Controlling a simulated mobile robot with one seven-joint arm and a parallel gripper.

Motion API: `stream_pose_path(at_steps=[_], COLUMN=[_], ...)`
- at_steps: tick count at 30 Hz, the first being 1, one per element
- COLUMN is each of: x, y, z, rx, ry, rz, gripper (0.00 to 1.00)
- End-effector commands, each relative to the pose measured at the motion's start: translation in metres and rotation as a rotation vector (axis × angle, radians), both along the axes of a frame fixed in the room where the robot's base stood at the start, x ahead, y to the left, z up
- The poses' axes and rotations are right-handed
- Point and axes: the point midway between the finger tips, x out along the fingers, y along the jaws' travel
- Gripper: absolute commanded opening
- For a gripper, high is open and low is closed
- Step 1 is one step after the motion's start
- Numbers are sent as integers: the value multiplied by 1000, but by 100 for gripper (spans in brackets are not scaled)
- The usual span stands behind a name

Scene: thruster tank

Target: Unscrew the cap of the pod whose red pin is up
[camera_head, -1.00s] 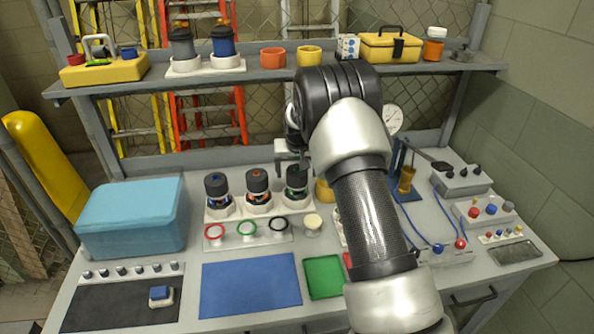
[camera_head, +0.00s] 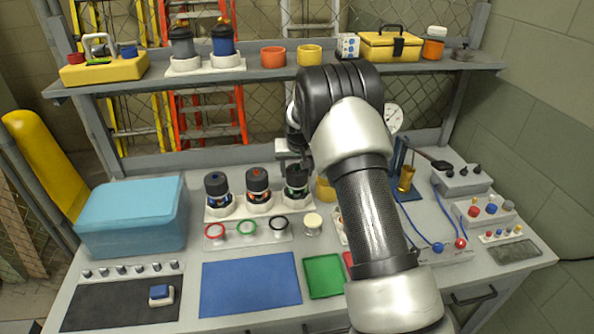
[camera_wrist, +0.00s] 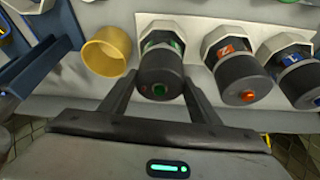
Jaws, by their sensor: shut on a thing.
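Three pods with dark caps stand in a row in a white rack (camera_head: 240,211). They are the blue-marked pod (camera_head: 217,185), the orange-red-marked pod (camera_head: 257,181) and the green-marked pod (camera_head: 297,182). In the wrist view, the green-marked pod's cap (camera_wrist: 162,72) is between the fingers of my gripper (camera_wrist: 159,82), which is shut on it. The orange-red-marked cap (camera_wrist: 243,82) and the blue-marked cap (camera_wrist: 304,84) are to its right there. A coloured spot shows on each cap's end. My arm partly hides the gripper in the head view.
A yellow ring-shaped cup (camera_wrist: 106,52) stands close beside the green-marked pod. Red, green and black rings lie on a holder (camera_head: 262,237) before the rack. A teal box (camera_head: 130,218) stands left. The blue mat (camera_head: 250,284) is clear. A shelf (camera_head: 240,78) runs behind.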

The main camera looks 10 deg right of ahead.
Motion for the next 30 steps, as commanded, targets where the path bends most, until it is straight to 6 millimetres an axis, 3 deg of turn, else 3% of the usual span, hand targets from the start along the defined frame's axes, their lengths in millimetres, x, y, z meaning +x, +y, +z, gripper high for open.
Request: stream_pose_path(at_steps=[8, 24, 30], x=[0, 1, 0], y=[-4, 0, 2], z=[-3, 1, 1], rx=[7, 9, 7], ry=[-1, -4, 0], rz=[318, 1269, 1466], gripper=[37, 37, 37])
